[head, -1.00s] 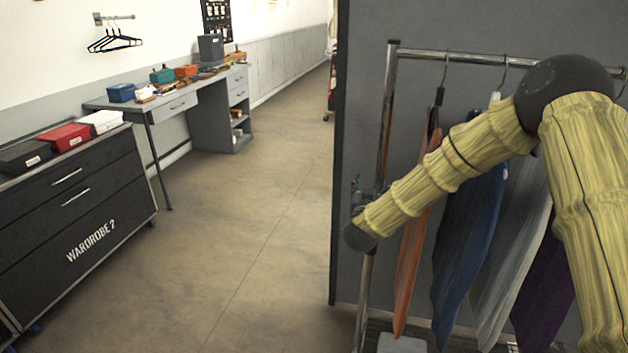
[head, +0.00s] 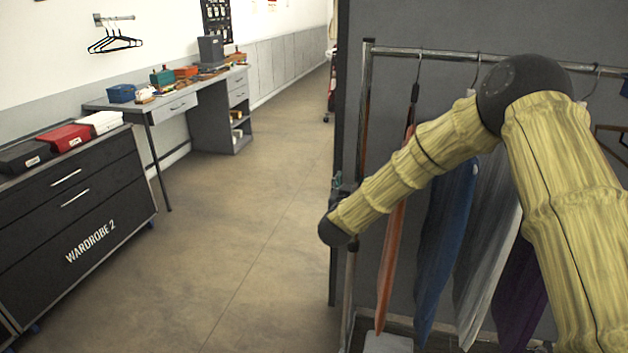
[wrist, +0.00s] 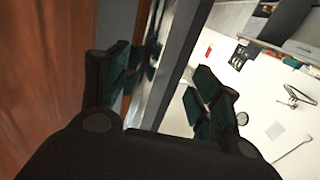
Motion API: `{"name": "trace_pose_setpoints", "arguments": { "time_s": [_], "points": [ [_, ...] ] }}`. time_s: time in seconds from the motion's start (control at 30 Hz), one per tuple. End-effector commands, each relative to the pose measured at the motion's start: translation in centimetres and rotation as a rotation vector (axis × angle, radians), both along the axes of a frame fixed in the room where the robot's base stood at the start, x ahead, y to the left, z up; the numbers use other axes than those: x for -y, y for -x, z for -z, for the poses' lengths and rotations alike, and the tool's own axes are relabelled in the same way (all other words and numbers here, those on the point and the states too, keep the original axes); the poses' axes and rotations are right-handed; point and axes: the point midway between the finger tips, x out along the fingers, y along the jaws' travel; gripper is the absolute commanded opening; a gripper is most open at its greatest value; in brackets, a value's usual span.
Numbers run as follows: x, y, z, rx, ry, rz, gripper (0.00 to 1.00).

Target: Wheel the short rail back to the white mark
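The short rail (head: 368,90) is a chrome clothes rail at the right of the head view. Several garments hang on it, among them orange (head: 392,265), blue (head: 445,235), grey and purple ones. My gripper (head: 338,188) is at its left upright, partly hidden behind my forearm. The rail's lower right part is hidden by my arm or cut off. I see no white mark on the visible floor.
A grey partition (head: 500,30) stands close behind the rail. A black drawer cabinet marked WARDROBE 2 (head: 90,235) stands at the left, and a grey desk (head: 180,105) along the back wall. The floor (head: 240,230) between them and the rail is clear.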

Motion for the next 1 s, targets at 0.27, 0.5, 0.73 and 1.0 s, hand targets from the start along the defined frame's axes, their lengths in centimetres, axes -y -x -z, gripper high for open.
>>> {"name": "trace_pose_setpoints", "arguments": {
  "time_s": [0.27, 0.5, 0.73, 1.0],
  "points": [
    [-1.8, -0.4, 0.0, 0.0, 0.001, -0.002, 0.61],
    [-3.2, -0.7, 0.0, 0.001, 0.0, -0.002, 0.61],
    [-4.5, -1.0, 0.0, 0.0, 0.0, -0.002, 0.61],
    [-6.1, -1.4, 0.1, -0.001, -0.001, -0.002, 0.61]
  ]
}}
